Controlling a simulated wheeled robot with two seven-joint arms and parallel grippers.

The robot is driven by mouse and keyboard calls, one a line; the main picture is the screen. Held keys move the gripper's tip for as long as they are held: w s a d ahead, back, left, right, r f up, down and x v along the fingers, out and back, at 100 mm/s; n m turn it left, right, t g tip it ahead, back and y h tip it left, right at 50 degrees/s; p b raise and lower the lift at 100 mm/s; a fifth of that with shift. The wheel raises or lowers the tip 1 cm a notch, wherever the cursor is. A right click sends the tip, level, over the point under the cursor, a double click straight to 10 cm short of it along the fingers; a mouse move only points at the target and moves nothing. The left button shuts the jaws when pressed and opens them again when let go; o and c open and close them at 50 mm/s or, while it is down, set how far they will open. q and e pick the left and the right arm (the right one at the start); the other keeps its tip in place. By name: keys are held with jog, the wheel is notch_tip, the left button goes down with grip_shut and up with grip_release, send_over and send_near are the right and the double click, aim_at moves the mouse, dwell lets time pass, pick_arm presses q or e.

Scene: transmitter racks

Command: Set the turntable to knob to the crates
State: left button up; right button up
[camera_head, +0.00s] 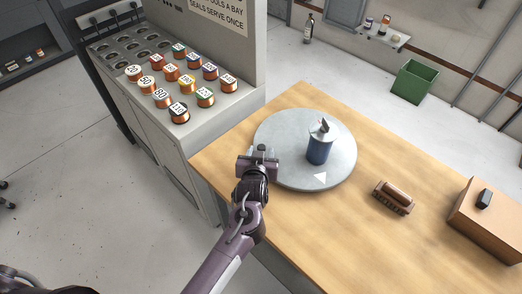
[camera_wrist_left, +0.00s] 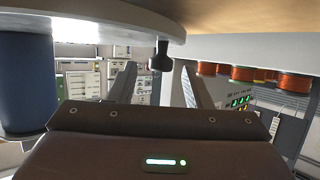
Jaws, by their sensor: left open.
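The turntable (camera_head: 285,165) is a round grey disc on the wooden bench, with a white triangle near its front edge. A blue cylinder (camera_head: 319,150) with a dark fitting on top stands on it and also shows at the left of the left wrist view (camera_wrist_left: 27,80). A small dark knob (camera_head: 261,148) rises at the disc's left edge. My left gripper (camera_head: 258,160) is open at that edge. In the left wrist view, which looks upside down, the knob (camera_wrist_left: 160,58) shows between the two fingers, with gaps on both sides. My right gripper is not in view.
Several copper coils (camera_head: 171,73) stand on the grey rack left of the bench. A brown brush-like block (camera_head: 393,197) and a tan box (camera_head: 490,222) lie on the right of the bench. A green crate (camera_head: 413,82) stands on the floor behind. The near bench top is clear.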

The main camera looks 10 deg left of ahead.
pick_arm(q)
jog(key=v, duration=0.6)
jog(key=shift+s, duration=0.15)
jog(key=shift+r, duration=0.1)
jog(key=shift+c, duration=0.5)
